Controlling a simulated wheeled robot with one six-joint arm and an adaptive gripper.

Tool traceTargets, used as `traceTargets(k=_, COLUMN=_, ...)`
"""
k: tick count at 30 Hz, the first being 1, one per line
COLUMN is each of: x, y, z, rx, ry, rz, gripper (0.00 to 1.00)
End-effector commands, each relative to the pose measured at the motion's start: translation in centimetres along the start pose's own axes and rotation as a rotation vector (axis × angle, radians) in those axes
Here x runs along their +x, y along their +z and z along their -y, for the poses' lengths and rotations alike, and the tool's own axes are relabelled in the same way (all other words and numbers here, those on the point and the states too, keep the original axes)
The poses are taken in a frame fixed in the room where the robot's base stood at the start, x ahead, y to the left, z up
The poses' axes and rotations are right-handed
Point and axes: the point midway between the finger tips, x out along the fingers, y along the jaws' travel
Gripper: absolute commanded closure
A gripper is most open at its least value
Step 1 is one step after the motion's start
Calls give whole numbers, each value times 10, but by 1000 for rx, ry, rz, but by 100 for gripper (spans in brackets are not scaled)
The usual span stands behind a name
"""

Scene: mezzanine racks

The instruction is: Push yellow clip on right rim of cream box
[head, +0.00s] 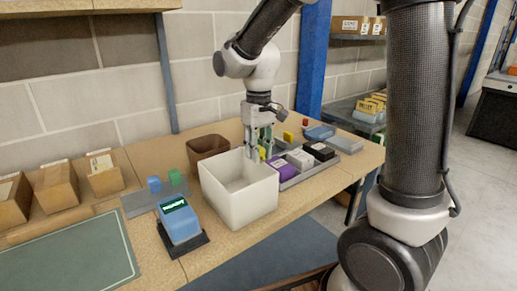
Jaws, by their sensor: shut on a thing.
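The cream box (240,207) is an open, empty-looking bin standing on the wooden bench in the middle of the head view. My gripper (261,150) points down at the back right part of its rim. It is shut on the yellow clip (262,153), of which only a small yellow patch shows between the fingers. The clip is at or just over the right rim; I cannot tell whether it is seated on it. The fingers hide part of the clip and rim.
A grey tray (298,179) with purple, white and black boxes stands close to the right of the cream box. A brown bin (207,146) is behind left. A blue device (179,221) stands in front left. Blue and green blocks sit on a grey plate (137,203).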

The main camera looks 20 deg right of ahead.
Motion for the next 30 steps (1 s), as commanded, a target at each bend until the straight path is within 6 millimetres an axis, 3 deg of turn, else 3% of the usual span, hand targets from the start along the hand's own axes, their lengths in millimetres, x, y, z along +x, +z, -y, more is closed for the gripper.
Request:
traceTargets(k=27, x=12, y=0, z=0, rx=0, ry=0, rz=1, gripper=86)
traceTargets(k=28, x=12, y=0, z=0, rx=0, ry=0, rz=1, gripper=71)
traceTargets(k=30, x=12, y=0, z=0, rx=0, ry=0, rz=1, gripper=58)
